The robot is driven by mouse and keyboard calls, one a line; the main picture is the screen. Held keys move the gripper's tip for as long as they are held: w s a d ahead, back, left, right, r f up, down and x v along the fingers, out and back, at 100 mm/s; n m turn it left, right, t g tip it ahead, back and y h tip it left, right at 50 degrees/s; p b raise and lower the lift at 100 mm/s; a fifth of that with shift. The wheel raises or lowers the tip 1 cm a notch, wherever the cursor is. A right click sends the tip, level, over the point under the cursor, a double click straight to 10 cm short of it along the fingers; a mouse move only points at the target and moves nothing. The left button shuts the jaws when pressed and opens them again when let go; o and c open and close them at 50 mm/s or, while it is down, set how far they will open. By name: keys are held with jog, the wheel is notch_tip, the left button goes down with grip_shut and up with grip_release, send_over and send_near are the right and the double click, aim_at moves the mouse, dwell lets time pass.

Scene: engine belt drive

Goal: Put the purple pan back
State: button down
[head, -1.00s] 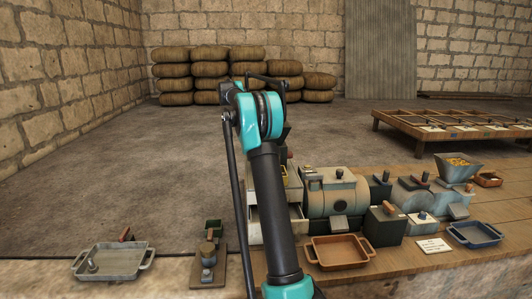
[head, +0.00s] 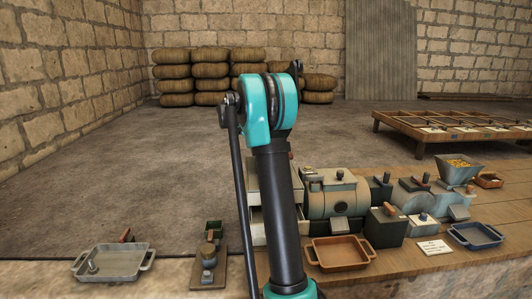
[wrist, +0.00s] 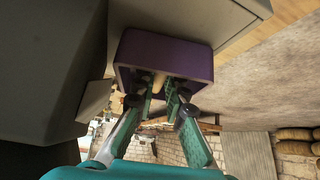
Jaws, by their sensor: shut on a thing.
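The purple pan (wrist: 190,52) shows in the wrist view as a dark purple box with a pale knob (wrist: 159,80) on its near face. My gripper (wrist: 165,94) is shut on the pan by this knob, with one green-padded finger on each side. The pan is close to a grey block-like body (wrist: 185,15); I cannot tell whether they touch. In the head view my arm hides both the gripper and the pan.
In the head view a pale cabinet (head: 256,226) stands partly behind my arm. To its right are a round-bodied machine (head: 338,195), a brown tray (head: 341,253) and a blue tray (head: 476,235). A grey tray (head: 112,263) lies at the left.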

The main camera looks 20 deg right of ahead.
jog(key=shift+f, duration=0.1)
jog(key=c, duration=1.6)
grip_release()
jog(key=shift+o, duration=0.2)
jog(key=v, duration=1.7)
jog(key=shift+w+r, duration=0.2)
jog(key=shift+r, duration=0.05)
jog(key=shift+d, duration=0.1)
